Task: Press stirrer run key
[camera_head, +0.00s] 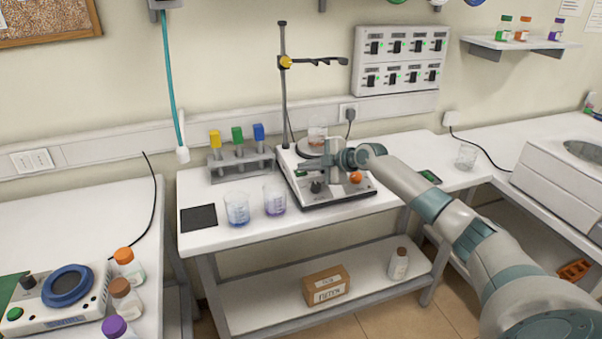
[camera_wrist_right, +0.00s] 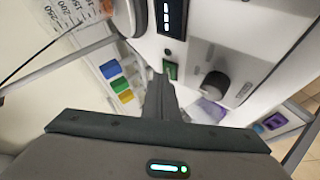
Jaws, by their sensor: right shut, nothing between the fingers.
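My left gripper is not in view.
A stand rod (camera_head: 284,90) with a clamp rises behind the stirrer. A tube rack (camera_head: 240,167) and two beakers (camera_head: 237,209) stand to its left, beside a black pad (camera_head: 198,217). Another beaker (camera_head: 466,156) stands to the right.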

